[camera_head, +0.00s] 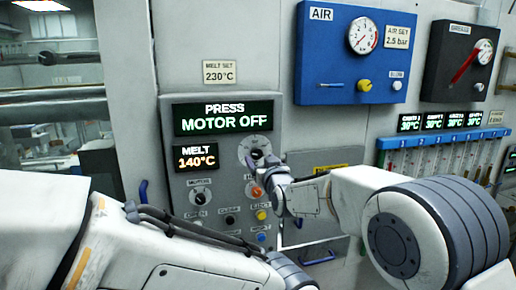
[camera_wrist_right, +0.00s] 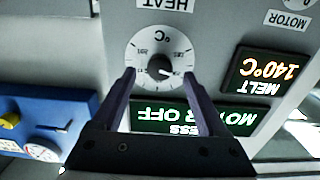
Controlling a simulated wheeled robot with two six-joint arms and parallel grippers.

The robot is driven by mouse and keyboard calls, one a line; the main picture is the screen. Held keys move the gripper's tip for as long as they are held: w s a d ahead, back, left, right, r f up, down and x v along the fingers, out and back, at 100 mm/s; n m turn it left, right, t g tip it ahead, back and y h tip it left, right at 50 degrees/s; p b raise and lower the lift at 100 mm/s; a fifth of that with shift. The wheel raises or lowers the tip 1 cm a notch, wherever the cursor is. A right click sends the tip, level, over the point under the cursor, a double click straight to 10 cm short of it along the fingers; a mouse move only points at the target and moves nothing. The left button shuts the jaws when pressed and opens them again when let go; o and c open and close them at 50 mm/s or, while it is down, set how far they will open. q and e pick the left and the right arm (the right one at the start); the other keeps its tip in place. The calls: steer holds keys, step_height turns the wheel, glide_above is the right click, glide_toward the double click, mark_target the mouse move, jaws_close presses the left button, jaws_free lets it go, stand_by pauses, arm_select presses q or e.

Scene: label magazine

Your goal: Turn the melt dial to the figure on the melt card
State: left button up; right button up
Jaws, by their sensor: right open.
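The melt card (camera_head: 219,72) reads "MELT SET 230°C" and sits above the press display. The melt display (camera_head: 196,157) reads 140°C; it also shows upside down in the right wrist view (camera_wrist_right: 262,76). The melt dial (camera_head: 247,143) is a round white scale, partly hidden by my right gripper (camera_head: 268,164) in the head view. In the right wrist view the dial (camera_wrist_right: 143,45) has a dark knob (camera_wrist_right: 159,66) at its centre. My right gripper (camera_wrist_right: 158,76) is open, its fingertips apart on either side of the knob. Contact cannot be told. My left arm crosses the foreground; its gripper is out of view.
The press display (camera_head: 224,118) reads "PRESS MOTOR OFF". A blue air panel (camera_head: 335,80) stands to the upper right.

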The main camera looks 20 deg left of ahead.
mark_target(257, 155)
steer(key=p+x, duration=0.1)
steer(key=x, duration=0.2)
steer(key=shift+w+r, duration=0.1)
steer(key=shift+w+a+p, duration=0.2)
steer(key=shift+w+p, duration=0.05)
steer(key=shift+p, duration=0.1)
steer(key=shift+c, duration=0.3)
